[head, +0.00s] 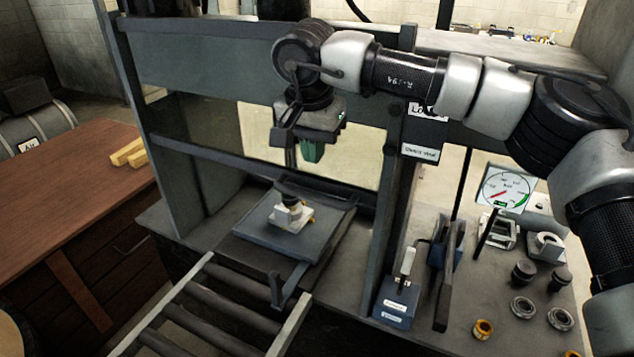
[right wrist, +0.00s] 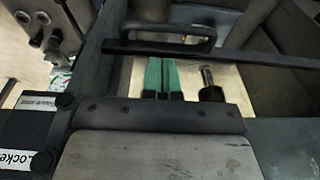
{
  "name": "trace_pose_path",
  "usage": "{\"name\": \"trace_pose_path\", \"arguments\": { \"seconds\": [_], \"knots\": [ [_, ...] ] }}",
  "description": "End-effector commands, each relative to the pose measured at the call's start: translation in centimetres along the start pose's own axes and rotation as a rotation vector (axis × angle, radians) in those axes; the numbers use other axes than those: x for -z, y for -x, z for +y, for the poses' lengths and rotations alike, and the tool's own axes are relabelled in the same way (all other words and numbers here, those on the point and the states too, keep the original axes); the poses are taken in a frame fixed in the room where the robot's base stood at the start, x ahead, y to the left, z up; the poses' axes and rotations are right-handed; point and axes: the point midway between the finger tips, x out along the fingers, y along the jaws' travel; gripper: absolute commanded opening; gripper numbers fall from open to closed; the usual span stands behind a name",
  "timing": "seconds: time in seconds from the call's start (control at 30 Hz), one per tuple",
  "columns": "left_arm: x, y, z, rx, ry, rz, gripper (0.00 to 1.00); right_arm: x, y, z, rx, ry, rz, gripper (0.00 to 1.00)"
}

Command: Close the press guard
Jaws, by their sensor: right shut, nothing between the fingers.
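The press (head: 200,68) stands in the middle of the head view as a dark grey frame. A pale yellowish panel (head: 362,160) shows between its uprights, above a dark lower bar (head: 255,166); I cannot tell for sure which of these belong to the guard. In the right wrist view a black handle (right wrist: 160,47) crosses just beyond the fingertips, along a dark bar (right wrist: 245,57). My right gripper (head: 312,153) hangs in front of the panel, its green fingers together and empty; they also show in the wrist view (right wrist: 162,76). Contact with the handle cannot be told. My left gripper is out of view.
A pale metal part (head: 290,217) sits on the press plate (head: 258,243). A roller track (head: 215,310) leads to it. At right are a lever box (head: 396,305), a gauge (head: 505,190) and several loose rings. A wooden bench (head: 70,200) stands left.

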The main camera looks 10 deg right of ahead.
Motion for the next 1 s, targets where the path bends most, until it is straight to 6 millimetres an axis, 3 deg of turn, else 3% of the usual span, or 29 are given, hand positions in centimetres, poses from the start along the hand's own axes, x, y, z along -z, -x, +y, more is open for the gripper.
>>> {"name": "trace_pose_path", "arguments": {
  "seconds": [0.17,0.5,0.7,1.0],
  "knots": [
    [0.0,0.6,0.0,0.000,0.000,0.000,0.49,0.8,-0.3,0.6,-0.030,0.001,0.030,0.00],
    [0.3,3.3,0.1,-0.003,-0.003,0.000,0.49,0.9,-6.1,0.8,-0.028,0.000,0.025,0.00],
    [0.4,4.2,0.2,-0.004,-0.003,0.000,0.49,0.9,-8.6,0.7,-0.024,-0.001,0.026,0.00],
    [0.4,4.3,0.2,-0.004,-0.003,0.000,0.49,0.9,-9.5,0.7,-0.022,0.000,0.026,0.00]
  ]
}}
